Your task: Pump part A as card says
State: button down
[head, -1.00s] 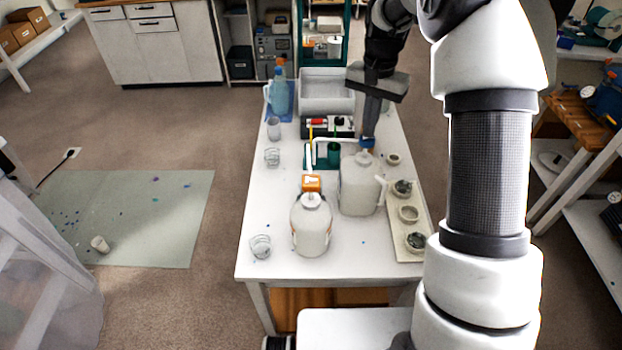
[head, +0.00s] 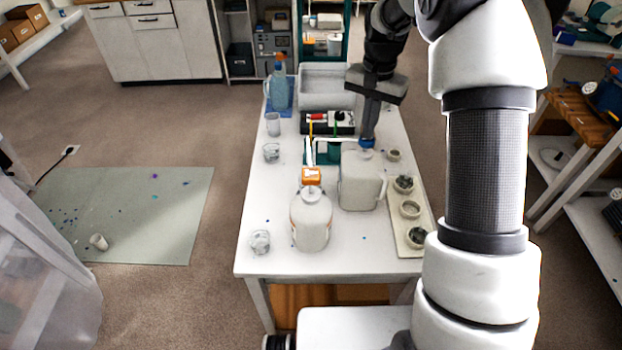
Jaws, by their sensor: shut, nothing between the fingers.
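A round white bottle (head: 311,225) with an orange pump head (head: 311,176) stands nearer, to the left. Which one is part A cannot be read. A teal item (head: 327,155) behind the bottles is partly hidden. No readable card shows.
Clear cups (head: 260,241) stand along the table's left side. A tray (head: 412,242) with small round pots lies right of the jug. A spray bottle (head: 279,88) and a grey bin (head: 325,90) stand at the back. The table's front is clear.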

jog(key=shift+f, duration=0.5)
jog(key=shift+r+p, duration=1.25)
jog(key=shift+r, duration=0.5)
jog(key=shift+f, duration=0.1)
